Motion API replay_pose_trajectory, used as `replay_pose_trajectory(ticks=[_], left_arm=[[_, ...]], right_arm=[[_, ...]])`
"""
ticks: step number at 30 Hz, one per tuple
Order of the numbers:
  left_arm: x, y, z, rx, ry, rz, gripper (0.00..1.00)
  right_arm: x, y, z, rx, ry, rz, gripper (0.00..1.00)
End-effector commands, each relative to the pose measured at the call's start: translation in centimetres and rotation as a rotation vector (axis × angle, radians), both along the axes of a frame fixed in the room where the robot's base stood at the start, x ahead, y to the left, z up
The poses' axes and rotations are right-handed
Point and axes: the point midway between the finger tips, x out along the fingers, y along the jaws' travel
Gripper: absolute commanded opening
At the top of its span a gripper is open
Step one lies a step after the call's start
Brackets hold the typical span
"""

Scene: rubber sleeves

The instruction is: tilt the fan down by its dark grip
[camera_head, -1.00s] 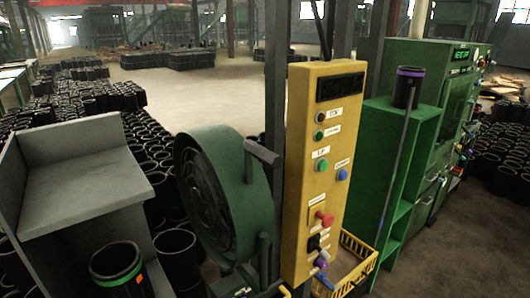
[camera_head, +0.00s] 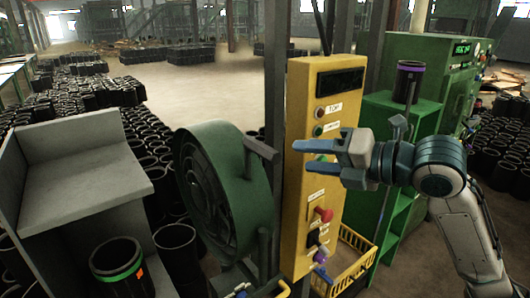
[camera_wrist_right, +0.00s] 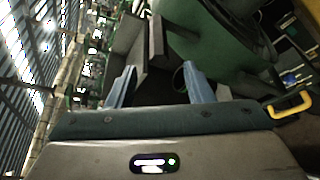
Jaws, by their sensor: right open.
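The green round fan (camera_head: 228,195) stands left of the yellow control panel in the head view, its face turned to the left. Its dark grip (camera_head: 262,151) sticks out from the upper right of its rim. My right gripper (camera_head: 297,157) is open and empty, in front of the panel and pointing left, its fingertips a little right of the grip. In the right wrist view, the fan (camera_wrist_right: 215,35) is at the top, beyond the open fingers (camera_wrist_right: 160,87). A dark bar shows between and beyond the fingers, perhaps the grip. My left gripper is not in view.
The yellow panel (camera_head: 323,90) with buttons is close behind my right gripper. A green shelf (camera_head: 400,212) with a black sleeve (camera_head: 408,82) stands to the right. A yellow basket (camera_head: 352,258) is below. A grey stand (camera_head: 85,175) and several black sleeves are at left.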

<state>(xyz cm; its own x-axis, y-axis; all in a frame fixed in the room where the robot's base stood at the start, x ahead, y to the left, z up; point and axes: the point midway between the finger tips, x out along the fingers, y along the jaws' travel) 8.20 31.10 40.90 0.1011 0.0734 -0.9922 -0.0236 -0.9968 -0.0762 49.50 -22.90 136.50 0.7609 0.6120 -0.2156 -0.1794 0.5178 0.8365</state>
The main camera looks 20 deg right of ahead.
Motion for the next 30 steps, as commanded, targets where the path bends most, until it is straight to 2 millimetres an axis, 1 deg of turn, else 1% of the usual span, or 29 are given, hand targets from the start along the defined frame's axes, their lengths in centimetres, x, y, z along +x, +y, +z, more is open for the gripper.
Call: replay_pose_trajectory(ticks=[1,5,14,30], left_arm=[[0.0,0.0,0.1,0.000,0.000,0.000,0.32],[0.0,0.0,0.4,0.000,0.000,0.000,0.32],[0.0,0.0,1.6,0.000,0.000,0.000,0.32],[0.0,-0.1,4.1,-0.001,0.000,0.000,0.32]], right_arm=[[0.0,0.0,0.3,-0.006,-0.010,0.005,0.47],[0.3,0.3,0.3,-0.005,-0.012,0.009,0.47],[1.9,1.7,-0.1,-0.002,-0.009,0.008,0.47],[5.8,4.8,-1.2,-0.002,-0.007,0.008,0.47]])
